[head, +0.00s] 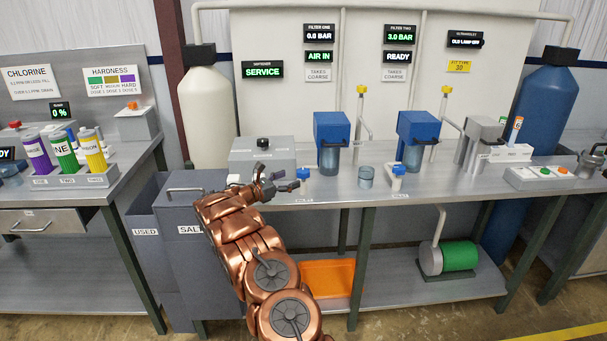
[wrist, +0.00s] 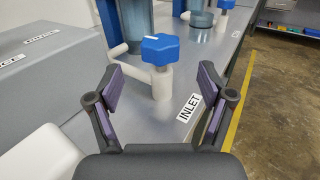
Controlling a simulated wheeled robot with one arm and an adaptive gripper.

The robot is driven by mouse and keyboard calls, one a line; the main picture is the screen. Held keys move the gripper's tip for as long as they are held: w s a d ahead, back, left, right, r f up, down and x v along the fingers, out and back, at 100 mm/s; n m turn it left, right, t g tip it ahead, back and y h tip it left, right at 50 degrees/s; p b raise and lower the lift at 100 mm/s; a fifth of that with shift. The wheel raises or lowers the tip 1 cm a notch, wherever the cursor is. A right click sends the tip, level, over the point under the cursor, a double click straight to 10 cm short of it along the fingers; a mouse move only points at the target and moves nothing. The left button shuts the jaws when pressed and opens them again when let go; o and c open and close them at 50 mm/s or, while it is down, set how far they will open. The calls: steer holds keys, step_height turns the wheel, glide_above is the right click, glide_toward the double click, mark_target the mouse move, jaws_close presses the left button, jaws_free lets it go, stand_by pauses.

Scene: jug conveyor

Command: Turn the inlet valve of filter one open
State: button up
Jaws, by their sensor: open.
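The inlet valve has a blue lobed knob (head: 303,173) on a white pipe stub at the bench's front edge, below filter one (head: 332,140). In the wrist view the knob (wrist: 160,49) stands upright ahead of the fingers, with a white line on its top and the INLET label (wrist: 188,107) beside its base. My gripper (head: 287,181) is open and empty, just left of the knob in the head view. In the wrist view its two purple-padded fingers (wrist: 160,82) stand apart, either side of the valve's line. No contact with the knob shows.
Filter one's display (head: 318,34) reads 0.0 BAR, with AIR IN below. Filter two (head: 416,138) has a similar blue-knobbed valve (head: 398,170) to the right. A clear cup (head: 365,176) stands between the valves. A grey box (head: 262,155) is behind my gripper.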

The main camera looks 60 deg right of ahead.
mark_target(297, 176)
steer(key=shift+p+x, duration=0.9)
steer(key=shift+x, duration=2.5)
steer(key=shift+c, duration=0.3)
steer(key=c, duration=1.1)
